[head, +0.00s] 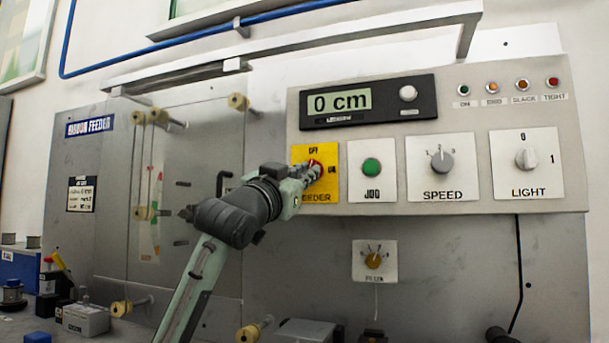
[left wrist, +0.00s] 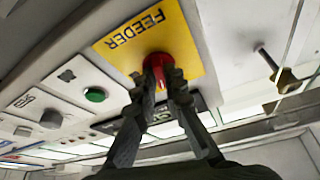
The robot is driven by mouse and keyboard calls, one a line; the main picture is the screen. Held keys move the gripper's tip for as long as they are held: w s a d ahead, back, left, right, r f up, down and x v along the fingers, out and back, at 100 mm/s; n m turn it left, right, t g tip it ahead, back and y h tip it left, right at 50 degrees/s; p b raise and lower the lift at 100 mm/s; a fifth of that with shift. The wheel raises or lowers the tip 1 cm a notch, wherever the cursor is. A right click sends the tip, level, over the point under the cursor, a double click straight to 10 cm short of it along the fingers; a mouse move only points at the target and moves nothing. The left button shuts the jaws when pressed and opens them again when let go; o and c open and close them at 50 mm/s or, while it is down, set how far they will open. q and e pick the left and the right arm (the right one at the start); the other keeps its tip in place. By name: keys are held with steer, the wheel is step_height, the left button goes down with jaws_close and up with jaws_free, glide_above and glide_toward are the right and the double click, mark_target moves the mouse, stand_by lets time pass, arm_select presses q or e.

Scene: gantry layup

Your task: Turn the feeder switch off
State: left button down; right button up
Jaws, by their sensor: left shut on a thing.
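The feeder switch (head: 316,165) is a red rotary knob on a yellow plate marked OFF at the top, ON at the right and FEEDER below. My left gripper (head: 312,174) is at the knob and covers most of it in the head view. In the left wrist view the red knob (left wrist: 157,63) sits between the fingertips of my left gripper (left wrist: 160,80), which is shut on it. Part of the knob and its pointing direction are hidden by the fingers. My right gripper is not in view.
On the same panel are a display (head: 340,102) reading 0 cm, a green JOG button (head: 371,167), a SPEED knob (head: 442,162) and a LIGHT knob (head: 526,158). An orange knob (head: 374,260) sits below. Rollers on pegs (head: 238,102) stick out at the left.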

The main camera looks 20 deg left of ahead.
arm_select(q)
steer(key=n+y, duration=0.1)
steer(key=n, duration=0.1)
steer(key=n+y, duration=0.1)
steer(key=n, duration=0.1)
steer(key=shift+d+n+y, duration=0.15)
steer(key=shift+n+y, duration=0.15)
steer(key=shift+n, duration=0.1)
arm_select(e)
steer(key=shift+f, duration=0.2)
arm_select(q)
steer(key=shift+n, duration=0.3)
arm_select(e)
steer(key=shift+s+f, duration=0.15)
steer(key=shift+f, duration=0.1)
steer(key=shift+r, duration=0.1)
arm_select(q)
steer(key=c, duration=1.6)
jaws_free()
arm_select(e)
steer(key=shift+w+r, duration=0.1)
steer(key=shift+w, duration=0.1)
arm_select(q)
steer(key=shift+s, duration=0.1)
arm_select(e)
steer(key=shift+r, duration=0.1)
